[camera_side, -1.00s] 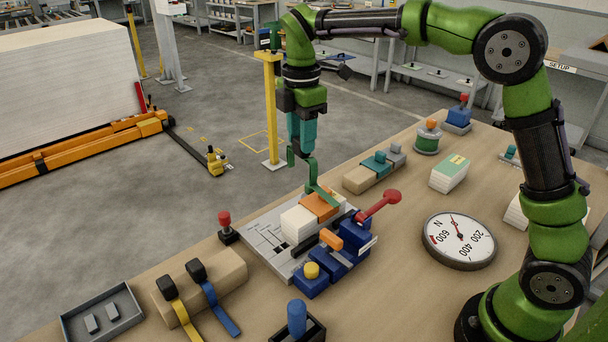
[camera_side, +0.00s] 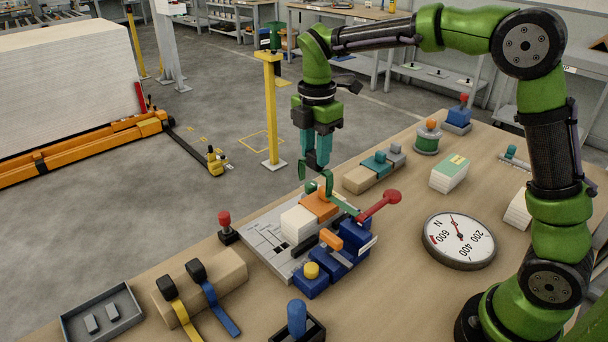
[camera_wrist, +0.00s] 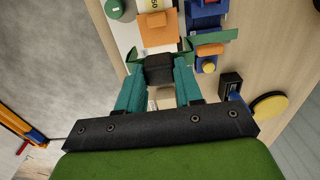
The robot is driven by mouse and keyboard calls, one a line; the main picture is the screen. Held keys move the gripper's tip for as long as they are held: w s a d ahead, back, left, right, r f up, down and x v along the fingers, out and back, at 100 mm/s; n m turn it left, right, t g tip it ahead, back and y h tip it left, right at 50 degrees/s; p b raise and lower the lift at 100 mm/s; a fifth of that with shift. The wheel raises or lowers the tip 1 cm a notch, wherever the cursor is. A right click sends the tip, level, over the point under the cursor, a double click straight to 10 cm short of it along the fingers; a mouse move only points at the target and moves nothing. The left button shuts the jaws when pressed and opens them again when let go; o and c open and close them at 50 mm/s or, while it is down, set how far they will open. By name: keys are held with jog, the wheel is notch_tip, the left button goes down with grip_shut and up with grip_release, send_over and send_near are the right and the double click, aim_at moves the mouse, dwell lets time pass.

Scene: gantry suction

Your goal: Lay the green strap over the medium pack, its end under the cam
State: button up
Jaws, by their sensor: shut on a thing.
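My gripper (camera_side: 318,168) is shut on the green strap, with a black block (camera_wrist: 158,68) between its teal fingers in the wrist view. The green strap (camera_side: 345,206) hangs over the orange pack (camera_side: 318,206) and slants down right toward the blue clamp blocks; its green ends show on both sides of the fingers in the wrist view (camera_wrist: 208,40). The orange pack sits beside a white pack (camera_side: 298,222) on the grey board; I cannot tell which is the medium one. The cam's red lever (camera_side: 380,204) points up right. Whether the strap end is under the cam is unclear.
Blue blocks with an orange knob (camera_side: 331,239) and a yellow knob (camera_side: 311,270) stand in front. A round dial (camera_side: 459,240) lies to the right. Yellow and blue straps (camera_side: 218,307) lie over a wooden block at left.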

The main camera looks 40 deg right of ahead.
aim_at(315, 163)
jog(key=shift+f, duration=1.75)
jog(key=shift+f, duration=3.15)
jog(key=o, duration=1.1)
jog(key=shift+o, duration=0.2)
notch_tip(315, 163, up, 17)
jog(key=shift+f, duration=0.1)
